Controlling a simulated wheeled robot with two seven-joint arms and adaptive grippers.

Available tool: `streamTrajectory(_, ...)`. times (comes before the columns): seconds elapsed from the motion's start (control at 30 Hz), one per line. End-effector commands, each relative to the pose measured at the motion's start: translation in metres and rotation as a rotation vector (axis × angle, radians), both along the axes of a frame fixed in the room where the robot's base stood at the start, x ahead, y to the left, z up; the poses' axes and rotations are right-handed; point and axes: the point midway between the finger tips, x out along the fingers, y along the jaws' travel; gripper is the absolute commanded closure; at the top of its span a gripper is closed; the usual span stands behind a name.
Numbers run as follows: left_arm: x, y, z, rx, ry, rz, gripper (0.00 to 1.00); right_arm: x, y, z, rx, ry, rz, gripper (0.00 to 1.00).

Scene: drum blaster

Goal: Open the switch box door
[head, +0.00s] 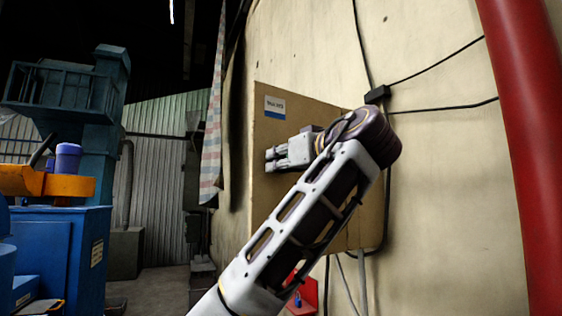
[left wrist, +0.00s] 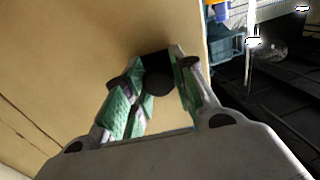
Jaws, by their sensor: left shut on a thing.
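The switch box (head: 330,232) is a tan box on the wall in the middle of the head view, with a white and blue label (head: 275,107) near its upper left corner. My left gripper (head: 270,160) is at the box's left part, below the label. In the left wrist view, the green-padded fingers of my left gripper (left wrist: 160,88) are closed around a dark round handle (left wrist: 157,72) on the tan door face (left wrist: 100,50). My left arm hides much of the box's front. Whether the door stands ajar is not clear. My right gripper is not in view.
A thick red pipe (head: 524,150) runs down the wall at right. Black cables (head: 440,107) cross the wall beside the box. A red item (head: 308,292) is low behind my arm. Blue machinery (head: 60,250) stands at left. The floor (head: 160,288) between shows some free room.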

Motion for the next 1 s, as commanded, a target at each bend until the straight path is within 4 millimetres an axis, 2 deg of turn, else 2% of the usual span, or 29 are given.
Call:
streamTrajectory(0.07, 0.000, 0.000, 0.002, 0.000, -0.004, -0.001, 1.00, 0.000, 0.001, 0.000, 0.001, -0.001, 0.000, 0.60)
streamTrajectory(0.1, 0.000, 0.000, 0.002, 0.000, -0.004, -0.001, 0.71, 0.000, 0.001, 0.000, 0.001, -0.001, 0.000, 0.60)
streamTrajectory(0.27, 0.000, 0.000, 0.001, 0.001, -0.003, -0.001, 0.52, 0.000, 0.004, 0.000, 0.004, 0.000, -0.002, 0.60)
streamTrajectory(0.67, -0.002, -0.001, 0.000, 0.000, -0.001, -0.001, 0.52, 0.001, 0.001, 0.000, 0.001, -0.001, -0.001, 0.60)
streamTrajectory(1.0, -0.028, -0.016, 0.001, 0.001, -0.003, -0.002, 0.52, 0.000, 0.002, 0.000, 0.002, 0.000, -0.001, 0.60)
